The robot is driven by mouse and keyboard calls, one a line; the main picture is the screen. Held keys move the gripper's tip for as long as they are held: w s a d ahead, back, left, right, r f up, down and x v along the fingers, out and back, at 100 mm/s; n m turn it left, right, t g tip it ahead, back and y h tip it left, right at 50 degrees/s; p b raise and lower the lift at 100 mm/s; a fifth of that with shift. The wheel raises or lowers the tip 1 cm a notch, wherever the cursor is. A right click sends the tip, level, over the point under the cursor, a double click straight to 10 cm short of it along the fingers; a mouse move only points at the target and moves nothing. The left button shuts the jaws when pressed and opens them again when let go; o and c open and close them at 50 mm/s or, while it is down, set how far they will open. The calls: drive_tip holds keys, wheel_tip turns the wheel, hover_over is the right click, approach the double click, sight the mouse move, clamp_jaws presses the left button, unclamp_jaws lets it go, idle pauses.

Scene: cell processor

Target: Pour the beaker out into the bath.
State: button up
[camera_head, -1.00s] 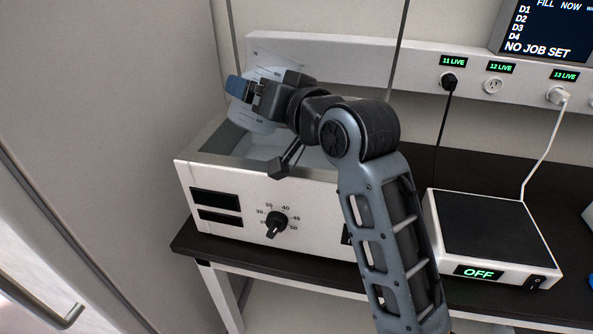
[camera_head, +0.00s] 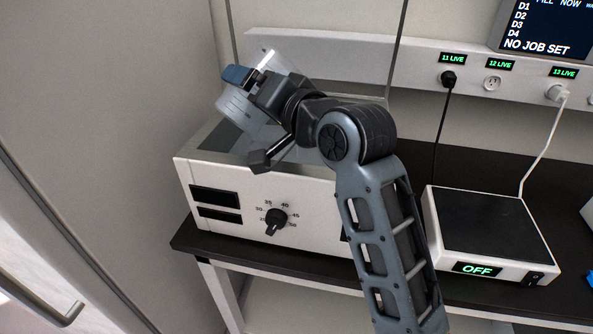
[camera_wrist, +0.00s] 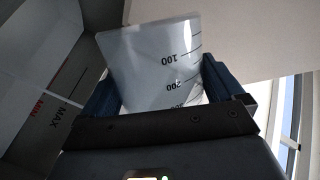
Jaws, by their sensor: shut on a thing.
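The clear beaker (camera_head: 238,108) is tilted over the bath, held in my gripper (camera_head: 250,80). In the wrist view the beaker (camera_wrist: 152,62) sits between the two blue fingers of my gripper (camera_wrist: 160,90), with its graduation marks upside down in the picture. My gripper is shut on it. The bath (camera_head: 185,168) is a white box with an open grey basin on top and a dial on its front. MAX and MIN marks on the basin wall show at the left of the wrist view. My arm hides part of the basin, and I cannot tell how much liquid is in the beaker.
A hotplate-like device (camera_head: 490,225) reading OFF stands right of the bath on the dark bench (camera_head: 400,268). A socket rail (camera_head: 420,80) with cables and a screen (camera_head: 548,25) reading NO JOB SET are behind. A grey wall panel (camera_head: 110,120) stands close on the left.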

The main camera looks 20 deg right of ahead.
drive_tip(key=shift+m, duration=0.6)
drive_tip(key=shift+f+m, duration=0.15)
drive_tip(key=shift+m, duration=0.35)
drive_tip(key=shift+f+m, duration=0.2)
drive_tip(key=shift+m, duration=0.3)
drive_tip(key=shift+f+m+y, duration=0.15)
drive_tip(key=shift+m+y, duration=0.25)
drive_tip(key=shift+m, duration=0.1)
drive_tip(key=shift+d+f, duration=0.1)
